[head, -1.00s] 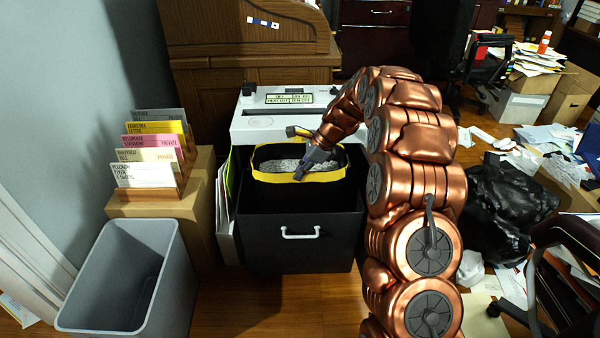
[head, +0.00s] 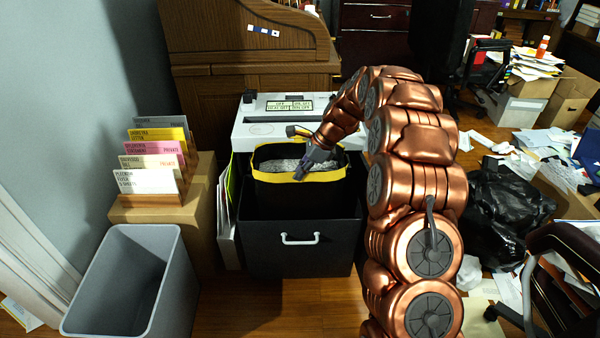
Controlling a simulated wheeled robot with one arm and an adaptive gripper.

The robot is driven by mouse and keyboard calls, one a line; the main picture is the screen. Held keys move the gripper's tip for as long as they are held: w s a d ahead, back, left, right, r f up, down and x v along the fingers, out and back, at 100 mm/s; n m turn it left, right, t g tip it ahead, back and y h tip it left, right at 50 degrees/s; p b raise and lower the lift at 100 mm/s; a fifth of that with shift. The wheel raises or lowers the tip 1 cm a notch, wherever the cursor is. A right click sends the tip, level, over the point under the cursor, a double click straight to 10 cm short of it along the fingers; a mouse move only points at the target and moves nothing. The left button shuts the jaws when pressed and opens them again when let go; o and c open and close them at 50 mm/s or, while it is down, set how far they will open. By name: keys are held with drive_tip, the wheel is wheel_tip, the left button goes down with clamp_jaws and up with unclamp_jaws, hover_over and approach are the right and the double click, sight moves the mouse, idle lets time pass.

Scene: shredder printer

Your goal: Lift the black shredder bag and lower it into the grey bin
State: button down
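The black shredder bag (head: 290,198) has a yellow rim and is full of pale shredded paper (head: 278,165). It is upright and partly above the open, black shredder drawer (head: 285,258); its lower part is hidden inside. My gripper (head: 302,176) is at the bag's front rim, right of its middle, and looks shut on it. The fingertips are small and dark here. The grey bin (head: 105,290) stands on the floor at the lower left. It is open, and the visible inside is empty.
Paper folders (head: 227,220) lean at the drawer's left. The white shredder top (head: 270,118) is behind the bag. A black rubbish bag (head: 500,215) and papers lie at the right.

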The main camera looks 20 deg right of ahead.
drive_tip(key=shift+r+p, duration=2.2)
drive_tip(key=shift+r, duration=0.85)
wheel_tip(320, 180, up, 9)
drive_tip(key=p, duration=0.7)
wheel_tip(320, 180, up, 9)
drive_tip(key=p, duration=0.6)
drive_tip(key=shift+p, duration=0.3)
idle(0.4)
